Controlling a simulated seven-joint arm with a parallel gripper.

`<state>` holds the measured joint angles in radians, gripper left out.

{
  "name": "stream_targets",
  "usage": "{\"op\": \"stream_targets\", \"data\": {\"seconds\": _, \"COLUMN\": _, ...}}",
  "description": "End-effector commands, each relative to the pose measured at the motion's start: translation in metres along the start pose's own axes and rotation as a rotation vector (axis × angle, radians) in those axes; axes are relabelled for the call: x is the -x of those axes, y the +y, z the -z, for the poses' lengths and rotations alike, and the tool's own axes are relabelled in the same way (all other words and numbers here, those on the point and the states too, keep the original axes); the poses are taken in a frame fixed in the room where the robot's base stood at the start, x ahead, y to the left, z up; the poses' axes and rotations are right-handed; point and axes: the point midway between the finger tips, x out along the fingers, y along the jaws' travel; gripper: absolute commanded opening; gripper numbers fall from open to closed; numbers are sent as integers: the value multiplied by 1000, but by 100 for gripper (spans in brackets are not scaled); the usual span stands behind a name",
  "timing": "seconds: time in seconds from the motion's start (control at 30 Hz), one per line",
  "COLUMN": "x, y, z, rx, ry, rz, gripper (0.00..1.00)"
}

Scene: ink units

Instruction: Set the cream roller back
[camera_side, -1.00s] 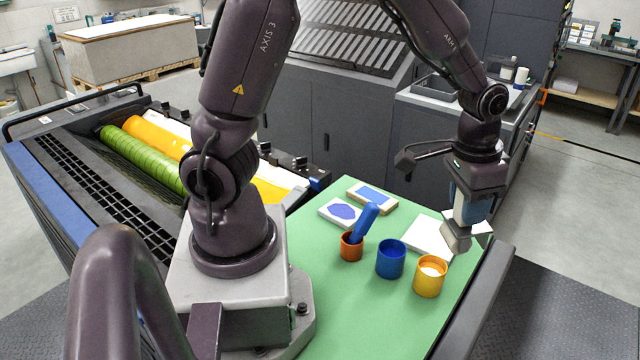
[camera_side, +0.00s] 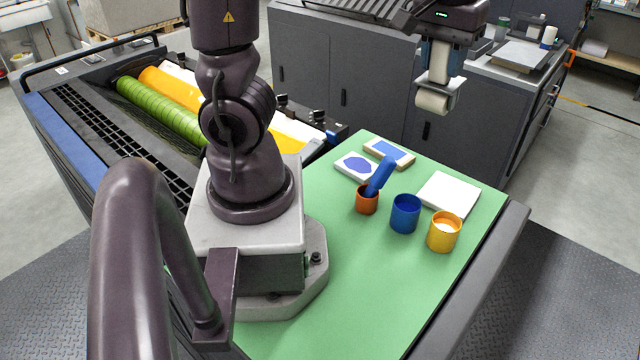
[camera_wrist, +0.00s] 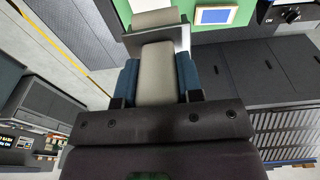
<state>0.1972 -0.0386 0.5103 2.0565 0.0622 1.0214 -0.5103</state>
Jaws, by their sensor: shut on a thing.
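The cream roller (camera_side: 432,102) hangs from my gripper (camera_side: 440,62), with its handle upright between the fingers and its drum lowest. It is in the air, above and behind the far edge of the green table. In the wrist view my gripper (camera_wrist: 156,82) has its blue fingers closed on the cream handle (camera_wrist: 156,65); the drum (camera_wrist: 155,19) shows at the top. An orange-red cup (camera_side: 367,201) holds a blue-handled tool (camera_side: 380,176). A blue cup (camera_side: 405,214) looks empty. A yellow cup (camera_side: 444,232) shows something white inside.
A white plate (camera_side: 448,194) lies behind the blue and yellow cups. Two blocks with blue marks, a white one (camera_side: 356,168) and a tan-edged one (camera_side: 390,152), lie at the far left. Grey cabinets (camera_side: 340,80) stand behind the green table (camera_side: 350,290), whose front is clear.

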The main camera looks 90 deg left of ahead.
Motion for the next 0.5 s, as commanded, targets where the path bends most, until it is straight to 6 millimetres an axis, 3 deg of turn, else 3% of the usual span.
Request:
{"op": "stream_targets", "data": {"seconds": 0.03, "x": 2, "y": -23, "z": 2, "rx": 140, "ry": -1, "rz": 7, "gripper": 10}}
{"op": "stream_targets", "data": {"seconds": 0.2, "x": 3, "y": -97, "z": -4, "rx": 662, "ry": -13, "rz": 42, "gripper": 10}}
{"op": "stream_targets", "data": {"seconds": 0.3, "x": 2, "y": -130, "z": -13, "rx": 918, "ry": -23, "rz": 60, "gripper": 10}}
{"op": "stream_targets", "data": {"seconds": 0.5, "x": 0, "y": -172, "z": -32, "rx": 1279, "ry": -37, "rz": 85, "gripper": 10}}
